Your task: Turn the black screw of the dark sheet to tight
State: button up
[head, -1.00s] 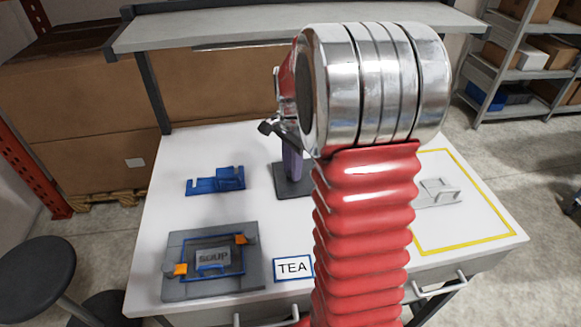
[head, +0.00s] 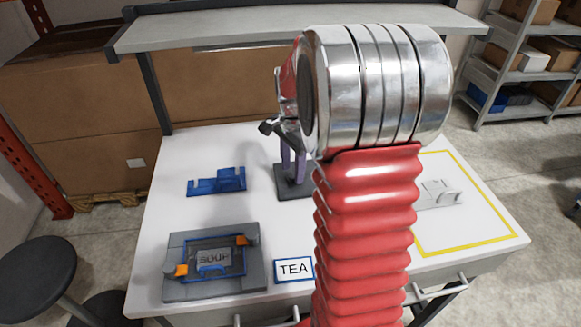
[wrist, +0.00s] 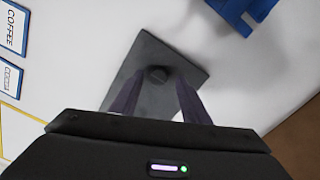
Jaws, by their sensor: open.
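The dark sheet (head: 284,193) is a dark grey plate on the white table, partly behind my arm in the head view. In the wrist view the dark sheet (wrist: 182,65) lies at an angle, with the round black screw (wrist: 158,74) on it. My gripper (wrist: 160,82) points down over the sheet with its two dark purple fingers apart, one on each side of the screw. A gap shows between each finger and the screw. In the head view my gripper (head: 292,168) is above the sheet, and the screw is hidden there.
A blue bracket (head: 216,182) lies left of the sheet. A grey fixture (head: 174,256) with orange clips holds a labelled plate at the front left. A TEA card (head: 293,269) lies in front. A grey bracket (head: 438,194) sits inside a yellow outline on the right. A shelf (head: 300,25) hangs behind.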

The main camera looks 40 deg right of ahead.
aim_at(293, 175)
notch_tip(293, 175, up, 14)
dwell(0.6)
jog(key=shift+f, duration=0.1)
dwell(0.4)
jog(key=s+a+f+n+t, duration=0.1)
jog(key=s+a+n+t, duration=0.1)
jog(key=s+a+n, duration=0.6)
jog(key=s+a+n+t, duration=0.3)
jog(key=s+a+n, duration=0.6)
jog(key=a, duration=0.5)
jog(key=shift+s+a+f+n+t, duration=0.25)
jog(key=shift+f+n+t, duration=0.1)
jog(key=shift+n, duration=0.25)
